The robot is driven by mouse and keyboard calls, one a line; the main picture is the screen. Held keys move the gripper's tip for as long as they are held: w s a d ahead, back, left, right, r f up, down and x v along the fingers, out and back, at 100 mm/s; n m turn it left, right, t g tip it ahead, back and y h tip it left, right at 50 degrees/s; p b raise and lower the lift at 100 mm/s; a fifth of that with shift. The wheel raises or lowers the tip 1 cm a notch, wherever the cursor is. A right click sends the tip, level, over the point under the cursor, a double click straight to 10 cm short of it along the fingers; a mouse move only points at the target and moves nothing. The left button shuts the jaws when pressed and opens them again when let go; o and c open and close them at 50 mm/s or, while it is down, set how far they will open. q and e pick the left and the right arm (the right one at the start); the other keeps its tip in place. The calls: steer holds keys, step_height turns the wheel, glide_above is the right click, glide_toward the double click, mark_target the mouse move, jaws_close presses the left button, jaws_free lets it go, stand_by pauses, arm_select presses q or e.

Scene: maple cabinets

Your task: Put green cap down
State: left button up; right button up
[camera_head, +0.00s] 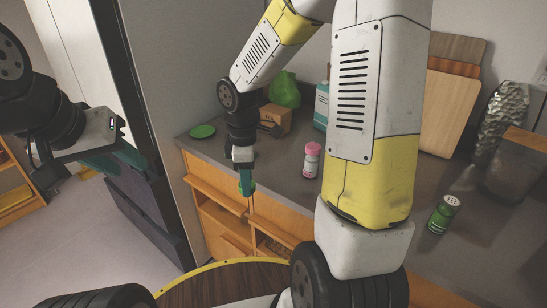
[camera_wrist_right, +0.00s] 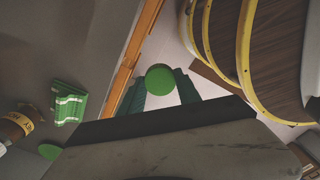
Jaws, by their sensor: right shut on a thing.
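The green cap (camera_wrist_right: 160,79) is a round green disc between the teal fingers of my right gripper (camera_head: 245,184), which is shut on it. In the head view the cap (camera_head: 249,188) is small and partly covered by the fingers. The fingers point down at the front edge of the counter (camera_head: 285,190), above the orange wooden drawers. I cannot tell whether the cap touches anything below. My left gripper (camera_head: 118,158) is at the far left, away from the counter; its finger gap is unclear.
A flat green disc (camera_head: 203,131) lies on the counter's left end. Bare counter lies around the pink-capped bottle.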

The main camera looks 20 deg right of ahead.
steer(key=shift+s+d+r+n, duration=0.2)
steer(key=shift+s+r+n, duration=0.15)
steer(key=shift+n, duration=0.15)
steer(key=shift+d+n, duration=0.25)
steer(key=shift+n, duration=0.05)
glide_above(270, 170)
steer(key=shift+f, duration=0.75)
steer(key=shift+w+f, duration=0.1)
steer(key=shift+f, duration=1.65)
steer(key=shift+f, duration=0.1)
steer(key=o, duration=1.3)
steer(key=shift+c, duration=0.2)
